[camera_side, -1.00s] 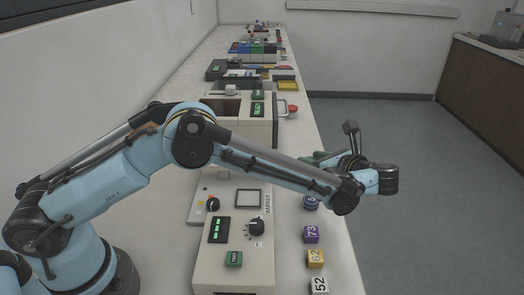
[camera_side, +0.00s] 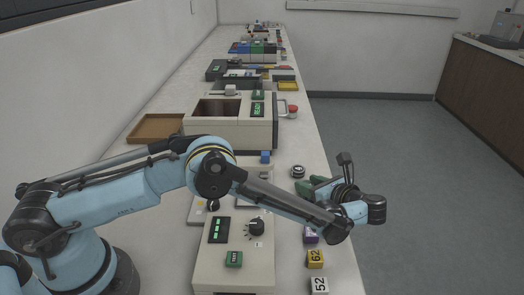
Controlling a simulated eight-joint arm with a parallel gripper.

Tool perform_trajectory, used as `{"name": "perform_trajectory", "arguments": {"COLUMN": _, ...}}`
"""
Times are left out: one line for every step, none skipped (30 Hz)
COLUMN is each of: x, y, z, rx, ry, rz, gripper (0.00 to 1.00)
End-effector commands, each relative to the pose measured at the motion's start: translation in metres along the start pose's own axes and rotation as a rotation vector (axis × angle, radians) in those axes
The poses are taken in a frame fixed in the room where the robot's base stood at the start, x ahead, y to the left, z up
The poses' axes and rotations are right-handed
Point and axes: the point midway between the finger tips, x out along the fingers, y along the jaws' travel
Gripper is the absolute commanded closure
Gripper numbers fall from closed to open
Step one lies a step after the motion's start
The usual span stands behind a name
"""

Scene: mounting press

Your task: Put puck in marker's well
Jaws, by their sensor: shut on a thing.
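My gripper (camera_side: 318,187), with greenish fingers, is at the right edge of the bench, level with the marker's far part. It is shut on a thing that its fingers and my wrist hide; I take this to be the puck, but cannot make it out. The marker (camera_side: 235,268) is the pale machine in front, with a green display, a dark knob and a green button. My forearm crosses its far part and covers most of the square framed area there. I cannot tell whether that square is the well. My gripper is to the right of the marker.
A round silver and dark piece (camera_side: 298,171) stands just beyond my gripper.

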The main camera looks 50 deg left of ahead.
Motion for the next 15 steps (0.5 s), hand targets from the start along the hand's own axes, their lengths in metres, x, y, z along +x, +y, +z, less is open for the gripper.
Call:
{"name": "perform_trajectory", "arguments": {"x": 0.001, "y": 0.000, "z": -0.004, "rx": 0.001, "ry": 0.008, "rz": -0.001, "gripper": 0.89}}
{"name": "perform_trajectory", "arguments": {"x": 0.001, "y": 0.000, "z": -0.005, "rx": 0.001, "ry": 0.009, "rz": -0.001, "gripper": 0.89}}
{"name": "perform_trajectory", "arguments": {"x": 0.002, "y": 0.000, "z": -0.007, "rx": 0.001, "ry": 0.010, "rz": -0.001, "gripper": 0.89}}
{"name": "perform_trajectory", "arguments": {"x": 0.002, "y": 0.000, "z": -0.008, "rx": 0.001, "ry": 0.010, "rz": -0.001, "gripper": 0.89}}
{"name": "perform_trajectory", "arguments": {"x": 0.003, "y": 0.000, "z": -0.009, "rx": 0.000, "ry": 0.011, "rz": -0.002, "gripper": 0.89}}
{"name": "perform_trajectory", "arguments": {"x": 0.003, "y": 0.000, "z": -0.010, "rx": 0.000, "ry": 0.011, "rz": -0.002, "gripper": 0.89}}
{"name": "perform_trajectory", "arguments": {"x": 0.003, "y": 0.000, "z": -0.011, "rx": 0.000, "ry": 0.011, "rz": -0.003, "gripper": 0.89}}
{"name": "perform_trajectory", "arguments": {"x": 0.004, "y": 0.000, "z": -0.012, "rx": 0.000, "ry": 0.011, "rz": -0.003, "gripper": 0.89}}
{"name": "perform_trajectory", "arguments": {"x": 0.004, "y": 0.000, "z": -0.014, "rx": -0.001, "ry": 0.011, "rz": -0.004, "gripper": 0.89}}
{"name": "perform_trajectory", "arguments": {"x": 0.004, "y": 0.000, "z": -0.015, "rx": -0.001, "ry": 0.012, "rz": -0.004, "gripper": 0.89}}
{"name": "perform_trajectory", "arguments": {"x": 0.004, "y": 0.000, "z": -0.015, "rx": -0.002, "ry": 0.012, "rz": -0.005, "gripper": 0.89}}
{"name": "perform_trajectory", "arguments": {"x": 0.004, "y": 0.000, "z": -0.015, "rx": -0.002, "ry": 0.012, "rz": -0.006, "gripper": 0.89}}
{"name": "perform_trajectory", "arguments": {"x": 0.004, "y": 0.000, "z": -0.015, "rx": -0.002, "ry": 0.012, "rz": -0.007, "gripper": 0.89}}
{"name": "perform_trajectory", "arguments": {"x": 0.004, "y": 0.000, "z": -0.015, "rx": -0.002, "ry": 0.012, "rz": -0.007, "gripper": 0.58}}
{"name": "perform_trajectory", "arguments": {"x": 0.004, "y": 0.000, "z": -0.015, "rx": -0.002, "ry": 0.012, "rz": -0.009, "gripper": 0.52}}
